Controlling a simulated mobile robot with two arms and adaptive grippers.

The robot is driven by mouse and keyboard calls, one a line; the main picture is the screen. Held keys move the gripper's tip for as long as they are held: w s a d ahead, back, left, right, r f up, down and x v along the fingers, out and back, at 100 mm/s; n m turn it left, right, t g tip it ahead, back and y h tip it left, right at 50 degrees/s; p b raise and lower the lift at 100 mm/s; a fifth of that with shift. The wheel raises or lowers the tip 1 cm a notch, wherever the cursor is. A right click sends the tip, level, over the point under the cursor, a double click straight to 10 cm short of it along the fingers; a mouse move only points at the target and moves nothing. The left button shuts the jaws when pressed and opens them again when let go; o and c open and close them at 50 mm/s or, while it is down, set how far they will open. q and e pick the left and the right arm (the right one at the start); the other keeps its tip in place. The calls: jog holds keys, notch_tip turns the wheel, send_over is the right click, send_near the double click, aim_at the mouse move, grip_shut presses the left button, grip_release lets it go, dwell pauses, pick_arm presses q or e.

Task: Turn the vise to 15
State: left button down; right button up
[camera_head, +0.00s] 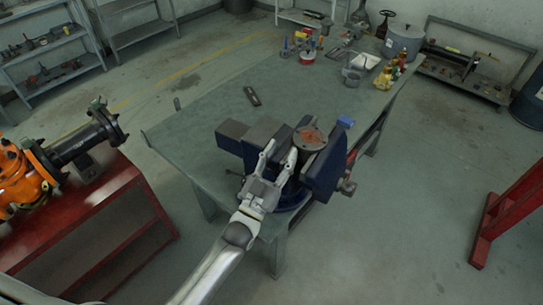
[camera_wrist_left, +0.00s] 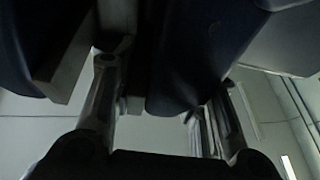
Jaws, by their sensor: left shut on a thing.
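The dark blue vise (camera_head: 325,172) stands on the near corner of the green workbench (camera_head: 215,105). Its grey block-like parts point left, and a round rusty-topped disc (camera_head: 311,137) sits at its top. My left gripper (camera_head: 279,153) comes from below and has its two fingers on either side of a part of the vise. It is shut on the vise. In the left wrist view, the dark blue vise body (camera_wrist_left: 195,55) fills the top, with the fingers (camera_wrist_left: 165,85) to its left and right. The exact contact is hidden. My right gripper is not in view.
A small dark tool (camera_head: 252,96) lies mid-bench. Bottles, cans and a grey pot (camera_head: 404,42) crowd the far end. An orange machine (camera_head: 22,178) on a red stand (camera_head: 100,225) is at the left. A red frame (camera_head: 508,215) stands right, with clear floor between.

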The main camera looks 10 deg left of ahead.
pick_arm(q)
jog(key=shift+w+d+n+y, duration=0.15)
jog(key=shift+d+n+y, duration=0.25)
jog(key=shift+y, duration=0.6)
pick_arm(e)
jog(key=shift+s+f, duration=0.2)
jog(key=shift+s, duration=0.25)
pick_arm(q)
jog(key=c, duration=0.9)
grip_release()
jog(key=shift+o, duration=0.2)
jog(key=shift+s+f, duration=0.1)
jog(key=shift+s, duration=0.1)
jog(key=v, duration=1.1)
jog(key=shift+s+f, duration=0.15)
jog(key=shift+f, duration=0.1)
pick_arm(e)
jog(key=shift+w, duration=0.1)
pick_arm(q)
jog(key=shift+a, duration=0.1)
